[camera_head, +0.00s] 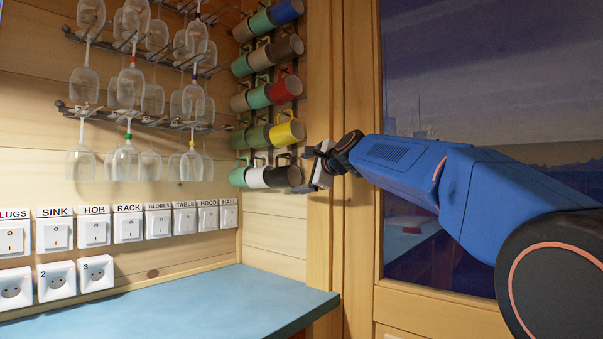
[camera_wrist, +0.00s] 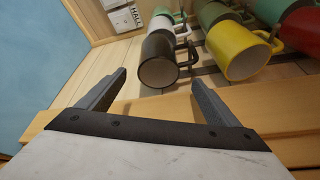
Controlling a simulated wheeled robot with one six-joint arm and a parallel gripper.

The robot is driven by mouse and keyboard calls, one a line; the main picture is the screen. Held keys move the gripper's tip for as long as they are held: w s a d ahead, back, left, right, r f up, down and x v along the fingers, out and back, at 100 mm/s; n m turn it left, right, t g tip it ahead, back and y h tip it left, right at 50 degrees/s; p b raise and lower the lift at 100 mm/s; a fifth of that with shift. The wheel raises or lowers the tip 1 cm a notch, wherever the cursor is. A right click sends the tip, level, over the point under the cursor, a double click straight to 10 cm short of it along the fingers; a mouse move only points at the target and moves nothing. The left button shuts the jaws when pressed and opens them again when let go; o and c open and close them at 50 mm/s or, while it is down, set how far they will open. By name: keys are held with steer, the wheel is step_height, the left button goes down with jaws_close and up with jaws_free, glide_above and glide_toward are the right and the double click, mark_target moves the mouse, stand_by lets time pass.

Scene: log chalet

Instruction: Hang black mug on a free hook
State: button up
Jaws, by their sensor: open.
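The black mug (camera_head: 283,176) hangs at the right end of the lowest row on the wall mug rack, beside a white mug (camera_head: 257,177). In the wrist view the black mug (camera_wrist: 160,62) lies just beyond my fingers, its open mouth facing the camera and its handle at the upper right. My gripper (camera_head: 312,170) is open and empty, close to the right of the black mug. In the wrist view my gripper (camera_wrist: 160,85) has its two fingers spread apart, with the mug between and ahead of the tips. The hook behind the mug is hidden.
A yellow mug (camera_head: 288,131) hangs just above, with several other mugs in rows. Glasses hang on racks (camera_head: 140,118) to the left. Labelled switches (camera_head: 128,229) line the wall over a blue counter (camera_head: 200,310). A wooden door frame (camera_head: 352,240) stands right of the rack.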

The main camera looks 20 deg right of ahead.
steer(key=shift+x, duration=2.05)
